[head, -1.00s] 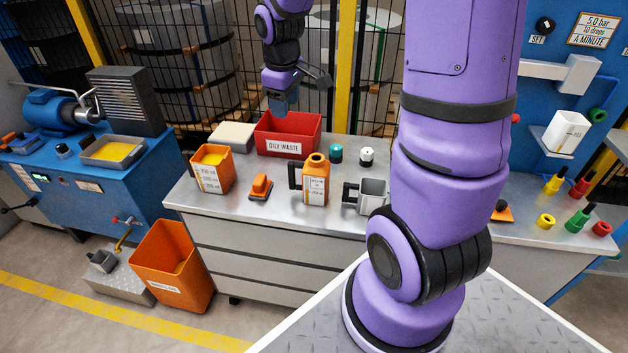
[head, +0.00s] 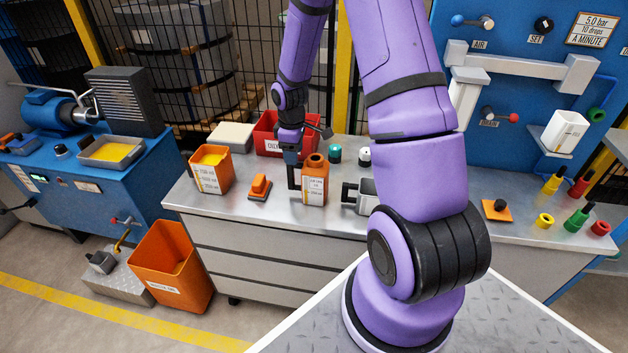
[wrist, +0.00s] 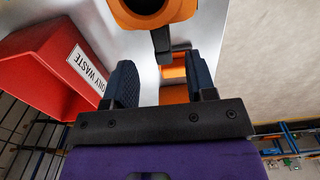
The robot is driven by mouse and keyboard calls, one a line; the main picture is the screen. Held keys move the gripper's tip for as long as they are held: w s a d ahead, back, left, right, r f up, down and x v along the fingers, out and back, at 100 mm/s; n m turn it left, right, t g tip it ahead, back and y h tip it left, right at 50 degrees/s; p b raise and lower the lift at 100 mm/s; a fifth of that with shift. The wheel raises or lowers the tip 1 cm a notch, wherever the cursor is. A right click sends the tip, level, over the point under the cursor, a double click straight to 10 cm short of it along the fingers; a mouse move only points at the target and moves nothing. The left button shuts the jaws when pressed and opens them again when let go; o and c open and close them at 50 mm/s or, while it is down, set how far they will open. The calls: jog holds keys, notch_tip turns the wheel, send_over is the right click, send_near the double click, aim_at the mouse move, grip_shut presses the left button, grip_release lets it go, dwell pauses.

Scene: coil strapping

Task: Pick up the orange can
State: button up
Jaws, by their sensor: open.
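The orange can (head: 314,184), with a short neck, white label and dark handle on its left side, stands upright on the metal bench. My gripper (head: 291,160) points down by the can's handle side. In the wrist view the can (wrist: 150,10) shows at the top edge, partly cut off, and its dark handle (wrist: 161,42) points toward the gap between the fingers. My gripper (wrist: 162,76) is open, with a finger on either side of that gap. I cannot tell whether a finger touches the handle.
The red oily waste bin (head: 268,137) is close behind my gripper.

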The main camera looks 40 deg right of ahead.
aim_at(295, 167)
jog(key=shift+s+f, duration=0.1)
jog(key=shift+f, duration=2.7)
grip_shut()
